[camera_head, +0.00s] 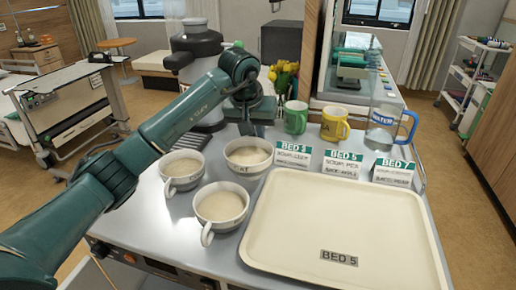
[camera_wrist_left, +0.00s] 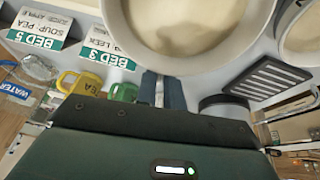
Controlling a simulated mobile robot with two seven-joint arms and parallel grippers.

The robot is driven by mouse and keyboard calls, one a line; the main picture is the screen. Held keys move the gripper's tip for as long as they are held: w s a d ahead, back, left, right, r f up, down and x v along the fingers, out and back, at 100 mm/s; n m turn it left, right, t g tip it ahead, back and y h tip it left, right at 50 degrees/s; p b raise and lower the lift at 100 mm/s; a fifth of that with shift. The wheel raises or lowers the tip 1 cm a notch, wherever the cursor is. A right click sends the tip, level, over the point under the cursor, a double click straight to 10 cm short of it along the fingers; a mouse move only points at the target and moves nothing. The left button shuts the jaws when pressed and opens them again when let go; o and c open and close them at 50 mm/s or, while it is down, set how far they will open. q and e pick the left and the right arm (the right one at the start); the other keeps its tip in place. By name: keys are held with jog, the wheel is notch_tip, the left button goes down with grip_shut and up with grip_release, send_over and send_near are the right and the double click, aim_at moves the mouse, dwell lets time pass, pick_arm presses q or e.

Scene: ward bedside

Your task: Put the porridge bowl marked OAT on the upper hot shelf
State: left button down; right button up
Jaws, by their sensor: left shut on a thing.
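Three white two-tone bowls of pale porridge are at the left of the steel top. The back one (camera_head: 248,157) has lettering on its front that reads like OAT, partly unclear. My left gripper (camera_head: 250,130) reaches down at its far rim and is shut on it. In the left wrist view the fingers (camera_wrist_left: 161,88) meet the wall of that bowl (camera_wrist_left: 185,62). I cannot tell whether the bowl is lifted. The other bowls are the left one (camera_head: 182,168) and the front one (camera_head: 220,205); their marks are unclear. My right gripper is not in view.
A cream tray (camera_head: 345,258) labelled BED 5 fills the right front. Several bed cards (camera_head: 343,163) stand behind it. A green mug (camera_head: 296,117), yellow mug (camera_head: 335,124) and water jug (camera_head: 383,126) stand farther back. A glass-fronted unit (camera_head: 352,62) stands behind them; its shelves are unclear.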

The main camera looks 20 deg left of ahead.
aim_at(255, 142)
pick_arm(q)
jog(key=shift+w+f, duration=0.1)
jog(key=shift+f, duration=1.9)
jog(key=shift+f, duration=0.15)
jog(key=c, duration=1.5)
grip_release()
